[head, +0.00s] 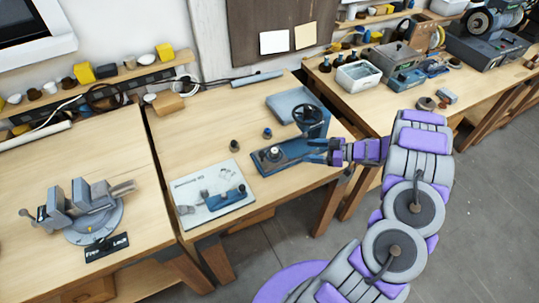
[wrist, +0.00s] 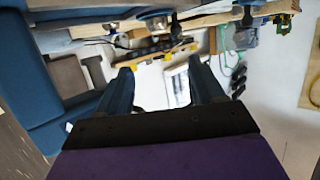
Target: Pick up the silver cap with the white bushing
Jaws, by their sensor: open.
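A round silver part with a pale centre (head: 273,154) sits on the blue bench device (head: 290,158) on the middle table; it looks like the silver cap, but it is too small to make out the bushing. My gripper (head: 310,151) is just to the right of this part, beside the device's dark handwheel. In the wrist view the two fingers of my gripper (wrist: 160,78) stand apart with nothing between them. A rounded shiny thing shows at the top edge of that view, cut off; I cannot tell whether it is the cap.
Two small dark knobs, one (head: 234,146) and another with a blue top (head: 267,133), stand left of the device. A printed board (head: 212,196) lies at the front. A grey vise (head: 85,208) stands on the left table. A white bin (head: 360,76) is on the right table.

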